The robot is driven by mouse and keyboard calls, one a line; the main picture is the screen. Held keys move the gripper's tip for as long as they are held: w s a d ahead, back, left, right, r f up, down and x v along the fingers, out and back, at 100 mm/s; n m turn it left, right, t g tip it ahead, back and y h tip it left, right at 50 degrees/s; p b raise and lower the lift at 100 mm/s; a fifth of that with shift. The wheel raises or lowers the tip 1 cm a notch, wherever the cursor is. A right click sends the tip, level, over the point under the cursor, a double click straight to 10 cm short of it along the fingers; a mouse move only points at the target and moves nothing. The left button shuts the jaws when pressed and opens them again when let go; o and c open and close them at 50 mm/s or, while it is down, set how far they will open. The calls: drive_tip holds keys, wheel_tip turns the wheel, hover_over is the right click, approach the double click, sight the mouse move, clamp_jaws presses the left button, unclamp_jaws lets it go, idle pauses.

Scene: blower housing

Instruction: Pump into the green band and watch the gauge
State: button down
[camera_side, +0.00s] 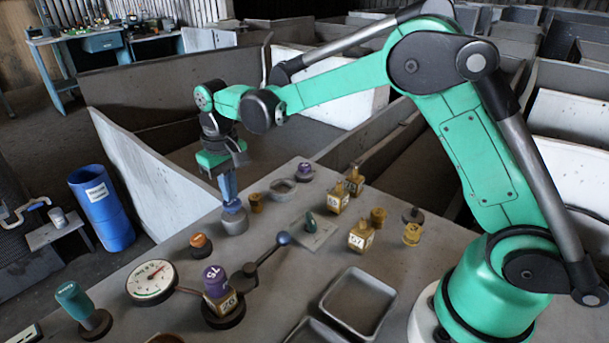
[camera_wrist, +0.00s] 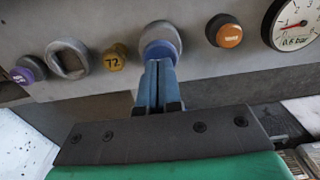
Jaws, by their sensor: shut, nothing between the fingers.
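The round white gauge (camera_side: 151,283) lies at the table's front left, with a red needle and a small green band. My gripper (camera_side: 229,196) is shut and empty, pointing down at the blue top. Whether its fingertips touch it is unclear.
An orange-topped button (camera_side: 200,243) stands between the blue one and the gauge. A lever with a blue ball knob (camera_side: 283,238) and a purple-capped weight (camera_side: 216,280) are nearby. Several yellow weights (camera_side: 361,236) and a grey tray (camera_side: 358,300) lie to the right.

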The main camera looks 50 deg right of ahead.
drive_tip(key=shift+f, duration=0.15)
drive_tip(key=shift+f, duration=1)
drive_tip(key=shift+r, duration=1.15)
drive_tip(key=shift+f, duration=0.1)
drive_tip(key=shift+f, duration=1.05)
drive_tip(key=shift+r, duration=1.15)
drive_tip(key=shift+f, duration=0.15)
